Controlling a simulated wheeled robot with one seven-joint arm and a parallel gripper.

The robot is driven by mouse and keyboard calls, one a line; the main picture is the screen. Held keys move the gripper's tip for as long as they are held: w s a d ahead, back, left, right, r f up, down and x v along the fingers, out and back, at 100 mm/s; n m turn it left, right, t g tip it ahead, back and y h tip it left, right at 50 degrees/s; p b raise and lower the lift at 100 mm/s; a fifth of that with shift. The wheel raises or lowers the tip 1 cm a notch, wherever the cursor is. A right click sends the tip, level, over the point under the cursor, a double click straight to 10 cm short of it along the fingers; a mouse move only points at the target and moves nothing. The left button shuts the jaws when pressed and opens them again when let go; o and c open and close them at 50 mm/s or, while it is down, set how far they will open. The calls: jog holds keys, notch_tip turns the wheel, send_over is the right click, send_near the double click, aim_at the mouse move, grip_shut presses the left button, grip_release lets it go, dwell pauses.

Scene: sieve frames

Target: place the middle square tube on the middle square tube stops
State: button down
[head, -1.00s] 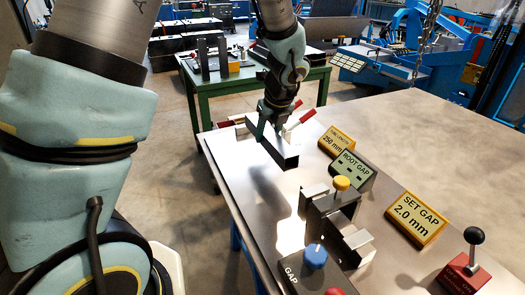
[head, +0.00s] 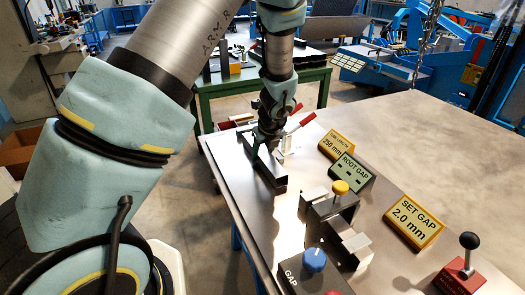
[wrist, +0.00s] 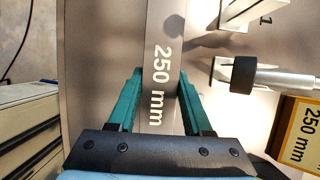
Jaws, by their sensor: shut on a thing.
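My gripper (head: 264,138) is shut on a grey square tube (head: 267,170), at the far part of the steel bench. An angled metal stop (wrist: 238,14) beside a "1" mark shows to the right of the tube. Which stops are the middle ones is unclear, and the gripper hides part of the area.
A black-tipped clamp (wrist: 243,75) lies right of the tube. A fixture with a yellow knob (head: 341,187) stands nearer. Yellow "SET GAP" (head: 414,220) and green "ROOT GAP" (head: 352,172) signs, a blue gap knob (head: 314,260) and a red lever box (head: 461,275) are on the bench.

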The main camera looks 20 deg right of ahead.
jog(key=shift+f, duration=0.1)
jog(key=shift+c, duration=1.6)
grip_release()
